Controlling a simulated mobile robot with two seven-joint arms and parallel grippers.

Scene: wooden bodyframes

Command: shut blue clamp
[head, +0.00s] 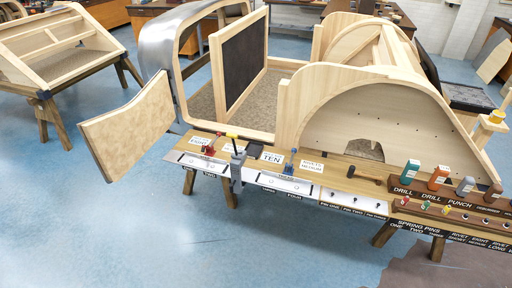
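A small blue clamp (290,160) stands on the narrow wooden bench in front of the body frame, behind a light metal plate (285,183). It looks upright, but it is too small to tell whether it is open or shut. A red clamp (210,148) stands to its left on the same bench. Between them a grey device (237,176) with a yellow-topped part sits at the bench's front edge. Neither of my grippers is in view.
White label cards (272,157) lie around the clamps. The bench's right part holds drill and punch holders (438,177) and spring pins. A curved wooden panel (130,130) juts out at left. Wooden body frames rise behind. The blue floor (130,235) in front is clear.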

